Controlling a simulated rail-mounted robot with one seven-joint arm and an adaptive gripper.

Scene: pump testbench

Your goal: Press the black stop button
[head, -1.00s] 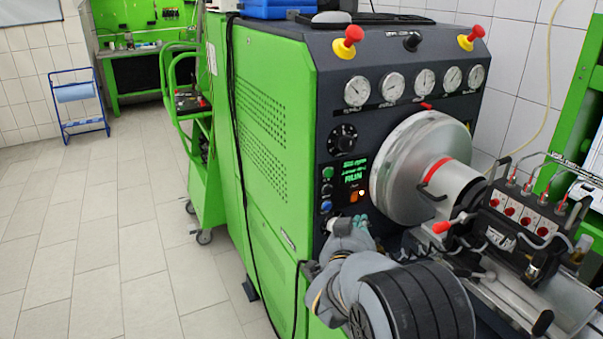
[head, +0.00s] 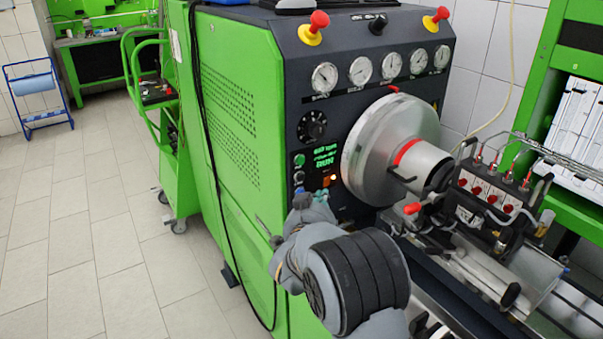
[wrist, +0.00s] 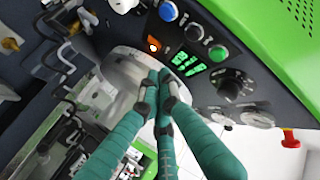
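The black stop button (head: 299,177) is on the dark control panel, between a green button (head: 299,160) above and a blue button (head: 299,191) below. In the wrist view the black button (wrist: 194,32) lies up and right of the fingertips, between the blue button (wrist: 168,11) and the green button (wrist: 218,53). My gripper (wrist: 159,78) has teal fingers with their tips together, shut and empty. The tips appear apart from the black button. In the head view my gripper (head: 312,205) is just below and right of the buttons, its tips partly hidden by the wrist.
A lit orange switch (wrist: 153,44) and green display (wrist: 187,64) are near the fingertips. A rotary knob (head: 312,126) sits above the buttons. The large metal flywheel (head: 388,150) projects right of the panel. Two red emergency knobs, including the left one (head: 318,20), are on top.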

